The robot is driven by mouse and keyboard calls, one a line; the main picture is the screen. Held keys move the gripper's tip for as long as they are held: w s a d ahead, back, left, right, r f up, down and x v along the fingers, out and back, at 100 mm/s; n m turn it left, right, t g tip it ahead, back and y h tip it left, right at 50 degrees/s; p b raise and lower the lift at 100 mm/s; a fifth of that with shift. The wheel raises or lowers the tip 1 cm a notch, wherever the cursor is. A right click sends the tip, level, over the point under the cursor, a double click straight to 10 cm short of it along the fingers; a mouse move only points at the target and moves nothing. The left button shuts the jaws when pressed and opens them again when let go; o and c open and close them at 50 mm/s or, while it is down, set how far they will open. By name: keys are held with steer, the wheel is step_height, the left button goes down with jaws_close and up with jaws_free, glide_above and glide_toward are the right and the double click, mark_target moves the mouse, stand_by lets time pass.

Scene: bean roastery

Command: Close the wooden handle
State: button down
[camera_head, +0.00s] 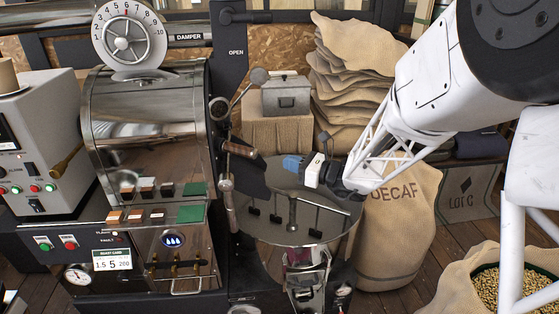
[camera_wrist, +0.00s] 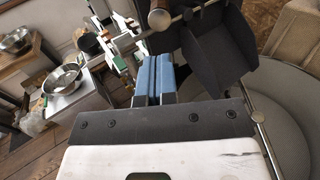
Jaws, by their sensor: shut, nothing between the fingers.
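A wooden handle (camera_head: 238,149) sticks out to the right from the front of the metal roaster (camera_head: 150,120), beside a dark chute. A second brown grip (camera_head: 228,190) stands roughly upright on a rod below it. In the wrist view a round-ended wooden handle (camera_wrist: 159,20) shows at the top, beyond the fingers. My gripper (camera_head: 290,163) has blue fingertips pressed together with nothing between them. It is over the round cooling tray (camera_head: 270,222), to the right of the wooden handle and apart from it. The blue fingers also show in the wrist view (camera_wrist: 153,80).
Lever rods with a dark ball knob (camera_head: 259,76) rise above the handle. Stirring arms (camera_head: 292,212) stand in the cooling tray. A grey lidded box (camera_head: 286,95) and burlap sacks (camera_head: 345,75) stand behind. A DECAF sack (camera_head: 400,225) is at right.

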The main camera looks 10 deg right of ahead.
steer(key=shift+v, duration=2.25)
steer(key=s+a+r+n+g+h, duration=0.2)
steer(key=s+a+n+g+h, duration=0.15)
steer(key=s+n, duration=0.45)
steer(key=s+a+r+n+g+h, duration=0.2)
steer(key=s+n+g, duration=0.3)
steer(key=s, duration=0.5)
steer(key=s+d+r+n+h, duration=0.1)
steer(key=s+d+n+h, duration=0.3)
steer(key=s, duration=0.3)
steer(key=s+d+r+n+t+h, duration=0.1)
steer(key=s+d+r+n+h, duration=0.1)
steer(key=s+n+h, duration=0.3)
steer(key=shift+s+d+n+h, duration=0.35)
steer(key=shift+s+d+n, duration=0.5)
steer(key=shift+s+n, duration=0.3)
steer(key=c, duration=1.8)
jaws_free()
steer(key=shift+w+r, duration=0.1)
steer(key=shift+w, duration=0.05)
steer(key=shift+c, duration=0.2)
